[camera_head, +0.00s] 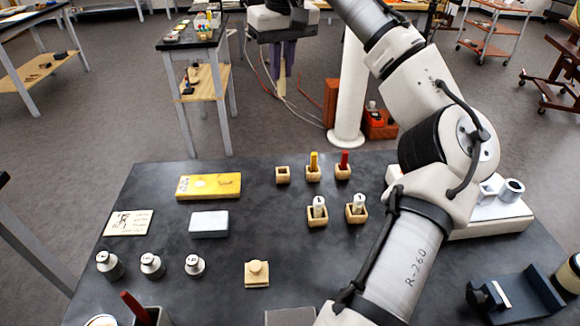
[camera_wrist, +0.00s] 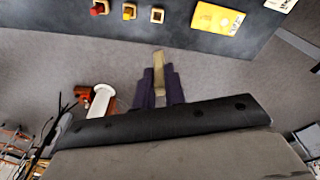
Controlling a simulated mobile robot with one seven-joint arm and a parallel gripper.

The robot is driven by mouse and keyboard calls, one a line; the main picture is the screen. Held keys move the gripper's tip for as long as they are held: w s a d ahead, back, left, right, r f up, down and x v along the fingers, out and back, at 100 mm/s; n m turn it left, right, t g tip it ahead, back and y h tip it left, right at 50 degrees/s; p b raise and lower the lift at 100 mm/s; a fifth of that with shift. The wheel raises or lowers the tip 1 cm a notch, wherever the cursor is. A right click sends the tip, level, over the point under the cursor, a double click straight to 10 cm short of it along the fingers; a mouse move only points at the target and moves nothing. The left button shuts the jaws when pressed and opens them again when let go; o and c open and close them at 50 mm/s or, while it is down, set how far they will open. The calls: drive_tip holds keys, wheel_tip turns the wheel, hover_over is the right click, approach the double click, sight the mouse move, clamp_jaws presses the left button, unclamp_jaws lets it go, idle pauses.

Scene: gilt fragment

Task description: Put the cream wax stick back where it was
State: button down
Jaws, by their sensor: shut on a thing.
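My gripper (camera_head: 282,75) is beyond the far edge of the dark table, pointing down, its purple fingers shut on the cream wax stick (camera_head: 282,90). In the wrist view, the stick (camera_wrist: 159,62) sticks out past the fingers (camera_wrist: 160,92); its upper part is hidden between them. An empty wooden square holder (camera_head: 283,174) stands at the table's far side, and it also shows in the wrist view (camera_wrist: 157,15). To its right, a yellow stick (camera_head: 314,160) and a red stick (camera_head: 344,158) stand upright in similar holders. The held stick is apart from all holders.
Two nearer wooden holders (camera_head: 318,217) carry pale, numbered pieces. A yellow box (camera_head: 209,186), a white block (camera_head: 209,224) and several metal weights (camera_head: 152,265) are left. A white device (camera_head: 492,213) stands right, partly behind my arm. A white column (camera_head: 350,95) rises beyond the table.

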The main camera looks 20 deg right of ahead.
wheel_tip(320, 180, down, 19)
drive_tip(key=shift+p, duration=0.35)
drive_tip(key=shift+f, duration=0.5)
drive_tip(key=c, duration=1.5)
unclamp_jaws()
drive_tip(key=r, duration=0.4)
drive_tip(key=s+r, duration=0.1)
drive_tip(key=r, duration=0.3)
drive_tip(key=r+b, duration=0.1)
drive_tip(key=r, duration=0.4)
drive_tip(key=shift+s+d, duration=0.15)
drive_tip(key=shift+s, duration=0.2)
